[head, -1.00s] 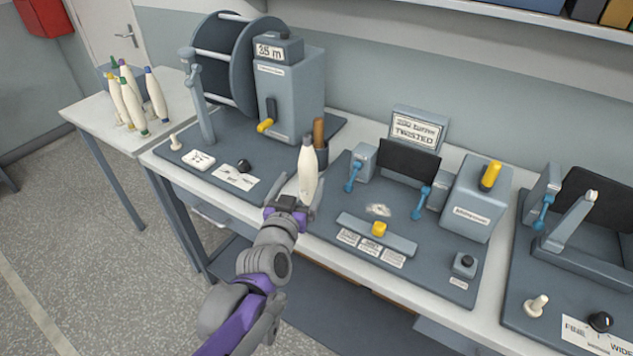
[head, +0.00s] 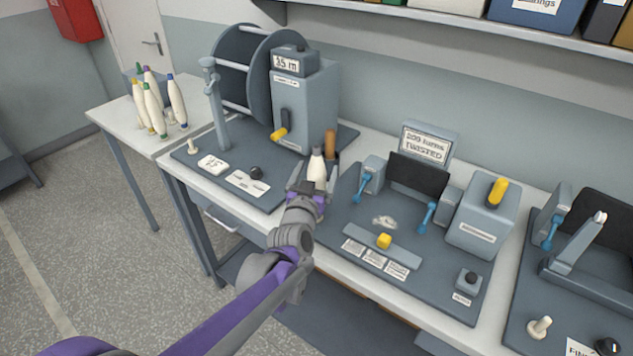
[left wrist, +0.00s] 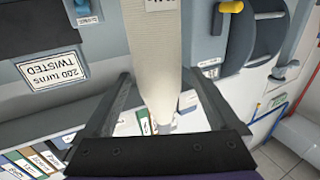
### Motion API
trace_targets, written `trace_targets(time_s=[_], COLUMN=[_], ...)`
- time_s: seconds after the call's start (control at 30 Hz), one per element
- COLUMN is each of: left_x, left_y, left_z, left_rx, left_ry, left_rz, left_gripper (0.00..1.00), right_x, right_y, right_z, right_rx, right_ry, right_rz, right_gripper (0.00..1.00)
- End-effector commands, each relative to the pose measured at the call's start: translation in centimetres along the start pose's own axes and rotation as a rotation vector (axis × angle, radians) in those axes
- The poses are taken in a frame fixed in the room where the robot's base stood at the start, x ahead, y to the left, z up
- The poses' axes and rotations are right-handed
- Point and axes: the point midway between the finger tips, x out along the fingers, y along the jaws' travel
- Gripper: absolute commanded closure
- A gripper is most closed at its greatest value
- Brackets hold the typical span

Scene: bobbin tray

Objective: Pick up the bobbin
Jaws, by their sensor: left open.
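In the left wrist view the bobbin's pale body (left wrist: 152,55) runs between the two fingers of my left gripper (left wrist: 157,78). The fingers are apart, with a gap visible on each side of the bobbin. My right gripper is in neither view.
Several bobbins with coloured tips (head: 153,105) stand on a side table (head: 110,115) at the left. A shelf (head: 440,20) runs above.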

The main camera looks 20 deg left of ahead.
Motion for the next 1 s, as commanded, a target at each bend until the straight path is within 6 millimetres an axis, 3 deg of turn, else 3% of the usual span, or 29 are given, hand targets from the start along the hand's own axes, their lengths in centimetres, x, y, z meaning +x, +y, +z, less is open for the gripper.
trace_targets(time_s=[0.2,0.47,0.57,1.0], left_x=[2.7,3.0,3.0,2.9], left_y=[0.0,0.0,0.0,0.0], left_z=[0.0,0.1,0.1,0.1], left_rx=[0.0,0.0,0.0,0.0], left_ry=[0.001,0.0,0.001,0.001], left_rz=[0.0,0.0,0.0,0.0], left_gripper=[0.06,0.06,0.2,0.99], right_x=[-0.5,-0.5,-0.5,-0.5], right_y=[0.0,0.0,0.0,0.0], right_z=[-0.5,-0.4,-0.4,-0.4], right_rx=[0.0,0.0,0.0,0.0], right_ry=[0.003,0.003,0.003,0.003], right_rz=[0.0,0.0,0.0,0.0], right_gripper=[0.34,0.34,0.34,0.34])
